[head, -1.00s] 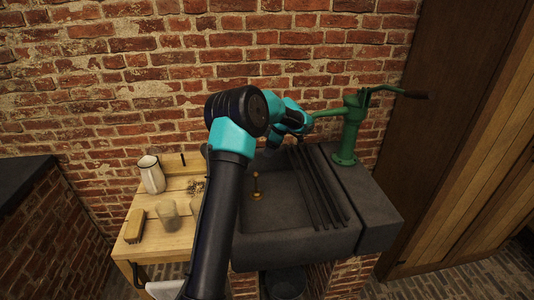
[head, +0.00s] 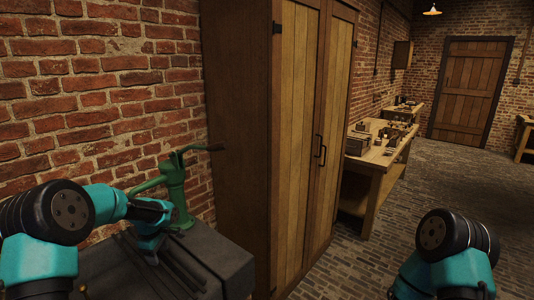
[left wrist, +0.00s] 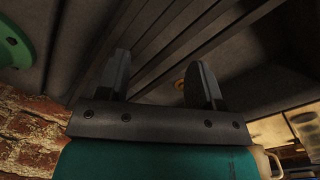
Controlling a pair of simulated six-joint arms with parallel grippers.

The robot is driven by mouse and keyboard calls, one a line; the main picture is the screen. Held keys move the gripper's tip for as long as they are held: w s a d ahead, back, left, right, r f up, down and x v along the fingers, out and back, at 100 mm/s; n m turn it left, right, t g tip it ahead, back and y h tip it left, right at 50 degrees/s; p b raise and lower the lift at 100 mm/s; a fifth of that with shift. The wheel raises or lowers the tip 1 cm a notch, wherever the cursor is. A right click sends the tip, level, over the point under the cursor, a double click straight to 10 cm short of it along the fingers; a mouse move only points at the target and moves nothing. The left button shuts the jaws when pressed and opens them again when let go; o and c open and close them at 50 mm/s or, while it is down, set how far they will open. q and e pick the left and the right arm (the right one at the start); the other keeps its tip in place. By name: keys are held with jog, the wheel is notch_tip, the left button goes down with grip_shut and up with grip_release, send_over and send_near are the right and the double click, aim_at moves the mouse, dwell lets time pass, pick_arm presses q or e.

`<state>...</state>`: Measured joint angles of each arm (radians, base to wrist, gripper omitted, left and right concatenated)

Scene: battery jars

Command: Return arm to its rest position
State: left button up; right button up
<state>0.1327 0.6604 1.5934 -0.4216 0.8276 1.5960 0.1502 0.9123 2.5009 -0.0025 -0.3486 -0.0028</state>
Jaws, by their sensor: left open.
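My left arm comes in from the left in the head view. My left gripper (left wrist: 160,80) is open in the left wrist view, its two dark fingers apart with nothing between them. It hangs over the dark stone sink (head: 195,265), close to the green hand pump (head: 175,190); in the head view its fingers are hard to make out. The pump's green base also shows at the left of the left wrist view (left wrist: 14,42). My right arm shows at the lower right of the head view, but its gripper is out of frame.
A tall wooden cabinet (head: 300,140) stands right of the sink. Beyond it are a wooden workbench (head: 380,155) with small items, open brick floor (head: 440,170) and a far door (head: 470,88). A brick wall (head: 100,100) rises behind the sink.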

pick_arm(q)
jog(key=d+m+h, duration=0.1)
jog(key=d+m, duration=0.1)
jog(key=d, duration=0.4)
jog(key=d+f+m+t+h, duration=0.1)
jog(key=d+m, duration=0.1)
jog(key=d, duration=0.4)
jog(key=d+m+t+h, duration=0.1)
jog(key=d+m, duration=0.1)
jog(key=d, duration=0.4)
jog(key=shift+s+d+f+m, duration=0.15)
jog(key=shift+f+m, duration=0.15)
jog(key=shift+m, duration=0.1)
jog(key=s+d+f+m+t+h, duration=0.15)
jog(key=s+d+m, duration=0.25)
jog(key=d, duration=0.6)
jog(key=s+a+f+m+g, duration=0.1)
jog(key=s+a+f, duration=0.2)
jog(key=s+f, duration=0.4)
jog(key=s+a+f+m+g, duration=0.1)
jog(key=s+a+f, duration=0.3)
jog(key=s+f, duration=0.3)
jog(key=s+a+f+m+g+y, duration=0.1)
jog(key=s+a+f+m, duration=0.1)
jog(key=s+f, duration=0.5)
jog(key=s+a, duration=0.1)
jog(key=s, duration=0.5)
jog(key=shift+a, duration=0.4)
jog(key=shift+g, duration=0.25)
